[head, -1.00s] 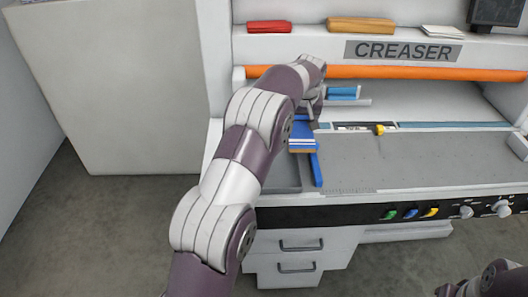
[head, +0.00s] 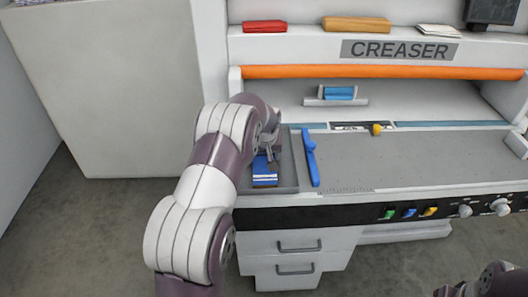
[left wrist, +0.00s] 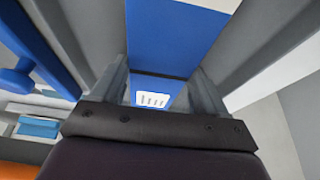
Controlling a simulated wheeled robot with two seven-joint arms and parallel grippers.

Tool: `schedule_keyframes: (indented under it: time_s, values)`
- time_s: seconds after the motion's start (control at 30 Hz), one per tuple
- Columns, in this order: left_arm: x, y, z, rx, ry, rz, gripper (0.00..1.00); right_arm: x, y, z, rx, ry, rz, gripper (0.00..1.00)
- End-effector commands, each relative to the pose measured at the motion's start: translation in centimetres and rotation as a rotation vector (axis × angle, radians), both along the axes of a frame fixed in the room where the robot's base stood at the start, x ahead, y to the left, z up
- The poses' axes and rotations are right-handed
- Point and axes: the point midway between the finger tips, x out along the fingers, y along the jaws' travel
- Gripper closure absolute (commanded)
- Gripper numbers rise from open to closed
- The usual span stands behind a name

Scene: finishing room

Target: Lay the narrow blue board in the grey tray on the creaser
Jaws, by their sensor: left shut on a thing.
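The narrow blue board (head: 264,173) shows in the head view below my left gripper, over the left part of the grey tray (head: 288,168). Its near end has a white stripe. My left gripper (head: 269,152) is shut on the board, and my arm hides part of both. In the left wrist view, the blue board (left wrist: 165,45) runs between the two fingers. I cannot tell whether it touches the tray floor. The tray sits at the left end of the creaser (head: 420,160). My right gripper is out of view.
A blue bar (head: 312,160) stands along the tray's right side. A small holder with a light-blue block (head: 340,93) is behind. An orange bar (head: 380,72) crosses above the bed. Red (head: 264,27) and tan (head: 357,23) items lie on the shelf. The grey bed is clear.

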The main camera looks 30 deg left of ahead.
Motion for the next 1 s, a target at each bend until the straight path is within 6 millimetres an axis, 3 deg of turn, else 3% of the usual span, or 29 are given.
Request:
schedule_keyframes:
  time_s: [0.3,0.33,0.4,0.6,0.73,1.0]
  values:
    - [0.1,0.0,-0.4,0.001,-0.001,0.000,0.62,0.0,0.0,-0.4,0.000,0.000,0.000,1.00]
    - [0.1,0.0,-0.4,0.001,-0.001,0.000,0.23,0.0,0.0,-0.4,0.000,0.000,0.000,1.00]
    - [0.1,0.0,-0.3,0.001,-0.001,0.000,0.01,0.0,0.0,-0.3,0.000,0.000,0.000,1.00]
    - [0.0,0.0,-0.3,0.001,-0.001,0.000,0.01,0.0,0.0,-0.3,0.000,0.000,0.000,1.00]
    - [-0.1,-0.1,0.7,0.001,-0.004,0.000,0.01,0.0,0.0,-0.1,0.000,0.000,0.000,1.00]
    - [-2.3,-1.5,7.1,0.002,-0.005,-0.001,0.01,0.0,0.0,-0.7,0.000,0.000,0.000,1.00]
